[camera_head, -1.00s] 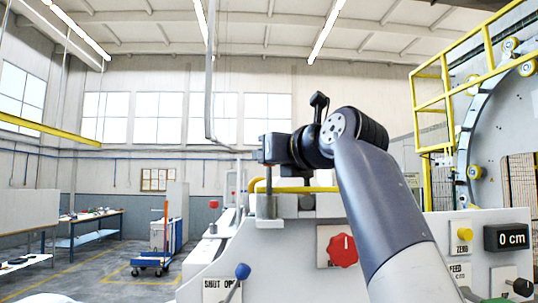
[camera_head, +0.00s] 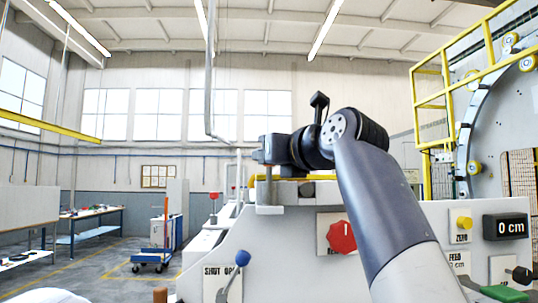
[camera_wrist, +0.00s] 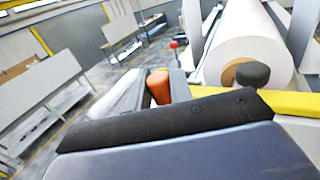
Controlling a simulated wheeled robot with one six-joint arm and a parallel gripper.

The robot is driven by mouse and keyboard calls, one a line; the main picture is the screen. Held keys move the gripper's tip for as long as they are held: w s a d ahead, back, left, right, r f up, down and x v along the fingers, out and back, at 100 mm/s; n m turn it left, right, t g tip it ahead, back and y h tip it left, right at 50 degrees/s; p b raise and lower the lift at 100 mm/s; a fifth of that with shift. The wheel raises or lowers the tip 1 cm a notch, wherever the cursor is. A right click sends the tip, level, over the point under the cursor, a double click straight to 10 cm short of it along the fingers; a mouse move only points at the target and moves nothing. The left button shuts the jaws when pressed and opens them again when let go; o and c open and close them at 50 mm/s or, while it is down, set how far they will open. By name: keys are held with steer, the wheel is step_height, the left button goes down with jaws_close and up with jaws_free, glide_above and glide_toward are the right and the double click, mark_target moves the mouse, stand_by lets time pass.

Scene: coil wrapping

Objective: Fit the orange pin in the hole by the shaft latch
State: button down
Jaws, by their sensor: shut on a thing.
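The orange pin (camera_wrist: 158,86) shows in the wrist view, upright between the two fingers of my gripper (camera_wrist: 160,82). My gripper is shut on it, and only the pin's upper part shows. In the head view my gripper (camera_head: 262,152) is at the arm's left end, above the grey machine's top edge; the pin cannot be made out there. In the wrist view a dark round knob (camera_wrist: 252,74) stands to the right of the pin, in front of a white roll (camera_wrist: 238,38). I cannot make out the hole or clearly identify the shaft latch.
A yellow bar (camera_wrist: 290,103) runs at the right of the wrist view. The machine front has a red knob (camera_head: 342,237), a blue-knobbed lever (camera_head: 242,258) and a yellow button (camera_head: 464,222). Workbenches (camera_head: 92,215) and a blue trolley (camera_head: 155,256) stand farther left on open floor.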

steer(key=shift+f+b, duration=0.4)
steer(key=shift+f, duration=0.2)
steer(key=c, duration=1.2)
jaws_free()
steer(key=b+v, duration=0.2)
steer(key=v, duration=0.8)
steer(key=shift+s+d, duration=0.2)
steer(key=shift+s, duration=0.15)
steer(key=p+x, duration=0.2)
steer(key=x, duration=0.9)
steer(key=shift+r, duration=0.1)
steer(key=shift+r+p, duration=0.35)
steer(key=shift+p, duration=0.05)
steer(key=shift+s+d+r, duration=0.1)
steer(key=shift+s+r, duration=0.05)
steer(key=shift+r, duration=0.05)
